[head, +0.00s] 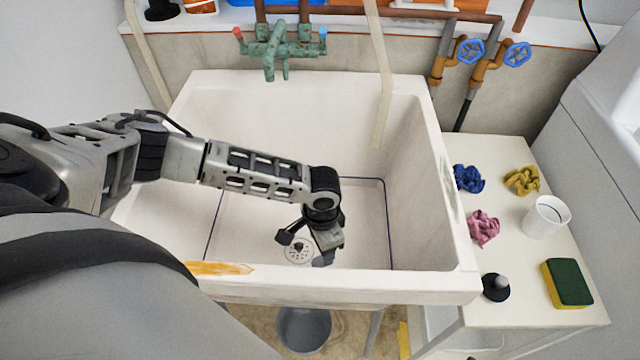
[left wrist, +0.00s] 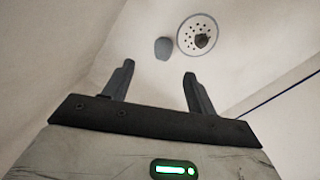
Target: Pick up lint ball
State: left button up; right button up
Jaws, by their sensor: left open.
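A small dark grey lump, which looks like the lint ball (head: 299,246), lies on the round perforated drain (head: 291,257) in the white sink. In the left wrist view the lint ball (left wrist: 202,40) sits on the drain plate (left wrist: 190,24), up and to the right of my fingertips. My left gripper (head: 304,250) is inside the sink, close to the drain, with nothing between its fingers. In the left wrist view the left gripper (left wrist: 159,70) has its two dark fingers spread apart. My right gripper is not in view.
A smooth grey oval thing (left wrist: 162,48) shows beside the drain. The sink's walls (head: 410,190) surround my left gripper. On the right, a white side table (head: 520,270) holds crumpled cloths, a white cup (head: 546,217), a sponge (head: 567,284) and a dark plug (head: 496,288).

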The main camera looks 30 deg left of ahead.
aim_at(322, 259)
pick_arm(q)
jog(key=f, duration=0.3)
jog(key=f+b, duration=0.1)
jog(key=f, duration=0.5)
jog(key=shift+w+a, duration=0.1)
jog(key=shift+w, duration=0.3)
jog(key=shift+r, duration=0.1)
jog(key=c, duration=1.1)
